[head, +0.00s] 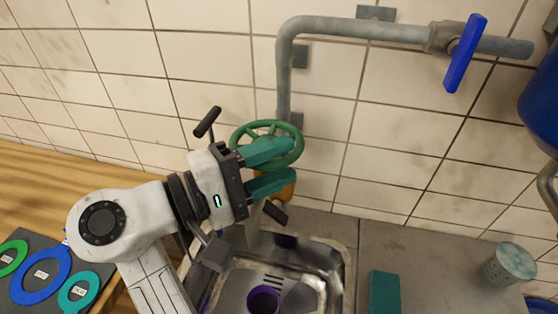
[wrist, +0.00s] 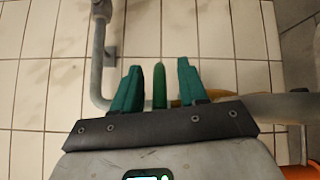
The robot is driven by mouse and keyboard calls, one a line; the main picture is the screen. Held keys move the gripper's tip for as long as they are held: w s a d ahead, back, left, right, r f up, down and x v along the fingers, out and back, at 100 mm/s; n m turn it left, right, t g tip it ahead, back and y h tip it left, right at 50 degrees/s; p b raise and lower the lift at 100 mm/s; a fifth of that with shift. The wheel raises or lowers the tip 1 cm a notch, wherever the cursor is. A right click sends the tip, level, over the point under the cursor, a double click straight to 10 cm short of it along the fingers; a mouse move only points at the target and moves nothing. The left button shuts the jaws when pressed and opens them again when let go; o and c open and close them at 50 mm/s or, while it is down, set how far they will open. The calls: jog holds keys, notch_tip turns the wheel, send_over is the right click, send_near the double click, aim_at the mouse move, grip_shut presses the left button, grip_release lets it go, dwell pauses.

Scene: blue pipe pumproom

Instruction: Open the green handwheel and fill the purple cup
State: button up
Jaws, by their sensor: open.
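The green handwheel (head: 265,124) sits at the lower end of the grey wall pipe, above the sink. My gripper (head: 284,163) is at the handwheel, its two teal fingers apart and partly covering the wheel. In the wrist view the wheel (wrist: 159,86) shows edge-on as a green strip between the open fingers of my gripper (wrist: 158,72), with gaps on both sides. The purple cup (head: 263,299) stands in the sink below, cut off by the bottom edge of the head view. The inside of the cup looks dark; I cannot tell whether it holds water.
A blue handle (head: 465,52) is on the upper pipe. Coloured rings (head: 42,275) lie on a dark board at left.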

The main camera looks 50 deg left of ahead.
jog(key=b+v, duration=0.1)
jog(key=v, duration=0.9)
jog(key=shift+b, duration=0.4)
jog(key=shift+f, duration=0.1)
